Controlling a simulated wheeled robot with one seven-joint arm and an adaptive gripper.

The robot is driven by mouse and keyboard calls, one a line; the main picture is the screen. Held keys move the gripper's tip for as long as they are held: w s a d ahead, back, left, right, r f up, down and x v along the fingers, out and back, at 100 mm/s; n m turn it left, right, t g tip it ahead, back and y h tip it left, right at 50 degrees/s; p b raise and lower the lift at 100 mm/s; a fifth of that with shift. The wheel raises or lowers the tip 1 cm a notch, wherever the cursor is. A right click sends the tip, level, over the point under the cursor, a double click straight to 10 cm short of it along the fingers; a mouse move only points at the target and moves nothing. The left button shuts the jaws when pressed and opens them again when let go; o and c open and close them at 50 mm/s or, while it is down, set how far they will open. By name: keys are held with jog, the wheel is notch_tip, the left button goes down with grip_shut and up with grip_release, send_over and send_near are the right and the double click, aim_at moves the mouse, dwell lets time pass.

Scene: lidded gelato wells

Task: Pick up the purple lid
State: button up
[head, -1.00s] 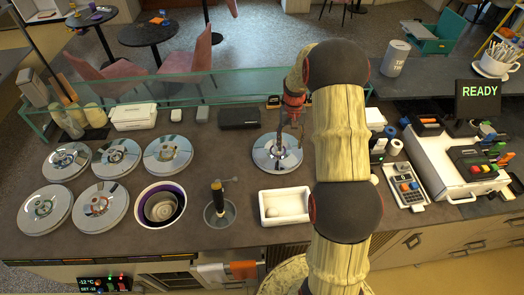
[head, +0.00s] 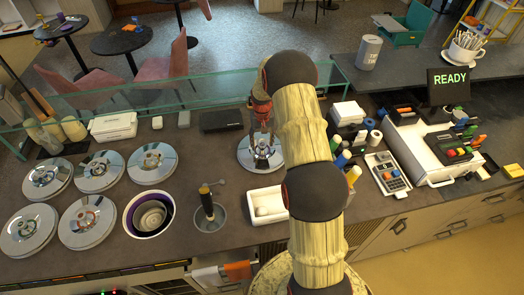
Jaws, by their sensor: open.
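Several round silver lids show in the head view, and I cannot clearly make out purple on any of them. One silver lid (head: 247,163) lies alone on the counter, right of the others. My gripper (head: 262,140) is over this lid, pointing down with its jaws open. The fingers hide much of its middle, so I cannot tell whether they touch the knob. An uncovered well with a purple rim (head: 149,214) is to the left, showing a pale inside.
Other lids (head: 47,178) sit in two rows at the left. A cup with a dark-handled tool (head: 209,214) and a white tray (head: 265,207) stand in front of the lone lid. A black box (head: 221,120) and a glass screen (head: 160,97) are behind.

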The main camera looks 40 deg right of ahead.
jog(key=c, duration=0.3)
grip_shut()
dwell(0.5)
